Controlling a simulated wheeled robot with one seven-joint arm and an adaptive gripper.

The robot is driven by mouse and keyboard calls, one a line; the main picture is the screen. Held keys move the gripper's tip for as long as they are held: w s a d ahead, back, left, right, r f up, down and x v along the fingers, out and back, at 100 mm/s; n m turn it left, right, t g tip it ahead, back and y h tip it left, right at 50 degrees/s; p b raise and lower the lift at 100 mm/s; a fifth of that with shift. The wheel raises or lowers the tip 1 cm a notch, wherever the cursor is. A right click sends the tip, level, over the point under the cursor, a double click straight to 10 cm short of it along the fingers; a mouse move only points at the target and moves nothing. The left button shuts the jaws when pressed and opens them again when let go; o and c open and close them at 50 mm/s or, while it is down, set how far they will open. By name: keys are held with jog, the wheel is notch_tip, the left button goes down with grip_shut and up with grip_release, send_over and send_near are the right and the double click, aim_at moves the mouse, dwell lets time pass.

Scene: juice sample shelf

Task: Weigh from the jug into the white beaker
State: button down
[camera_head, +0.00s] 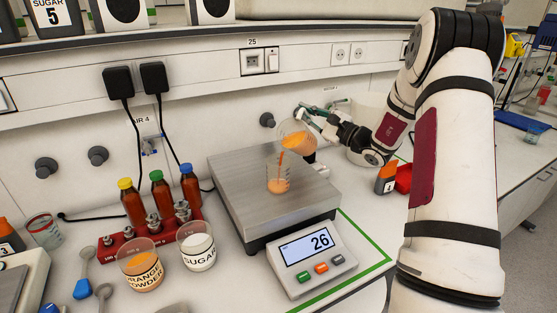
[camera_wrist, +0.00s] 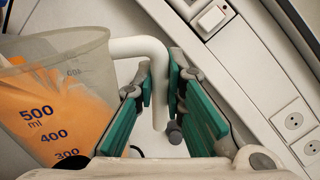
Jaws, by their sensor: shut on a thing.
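My gripper (camera_head: 328,117) is shut on the handle of the jug (camera_head: 297,138). In the wrist view the white handle passes between the teal fingers (camera_wrist: 168,95). The jug (camera_wrist: 60,95) is see-through, marked in ml, and holds orange contents. It is tilted to the left above a clear beaker (camera_head: 278,181), and an orange stream runs from its lip down into the beaker. The beaker stands upright on the metal plate of the scale (camera_head: 245,190) with some orange at its bottom. The scale display (camera_head: 308,247) reads 26.
A red rack (camera_head: 120,237) with brown bottles stands left of the scale. Cups of orange powder (camera_head: 141,265) and sugar (camera_head: 197,246) are in front of it. A white container (camera_head: 368,115) stands behind my gripper. Wall sockets (camera_head: 348,53) are above.

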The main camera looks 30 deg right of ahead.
jog(key=shift+s+a+r+n+y+p, duration=0.25)
jog(key=shift+a+r+n, duration=0.15)
jog(key=shift+r+n, duration=0.3)
jog(key=shift+s+a+r+n+y+p, duration=0.15)
jog(key=shift+s+a+r+n+p, duration=0.1)
jog(key=shift+a+r+n, duration=0.4)
dwell(3.8)
jog(key=shift+d+f, duration=0.1)
jog(key=shift+d, duration=0.15)
jog(key=d+f+m, duration=0.1)
jog(key=f, duration=0.1)
jog(key=w+d+f+m+h+b, duration=0.1)
jog(key=m, duration=0.1)
jog(key=w+d+f+m+b, duration=0.1)
jog(key=f+m, duration=0.1)
jog(key=shift+d+f+m, duration=0.2)
jog(key=shift+f+m, duration=0.05)
jog(key=shift+f, duration=0.05)
jog(key=shift+r, duration=0.1)
jog(key=shift+w+d+f+m+g+h+b, duration=0.7)
jog(key=shift+w+d+f+m+b, duration=0.65)
jog(key=shift+d+f+m, duration=2.1)
notch_tip(320, 180, up, 7)
jog(key=a+p, duration=0.1)
jog(key=p, duration=0.1)
jog(key=shift+w+m, duration=0.2)
jog(key=shift+m, duration=0.25)
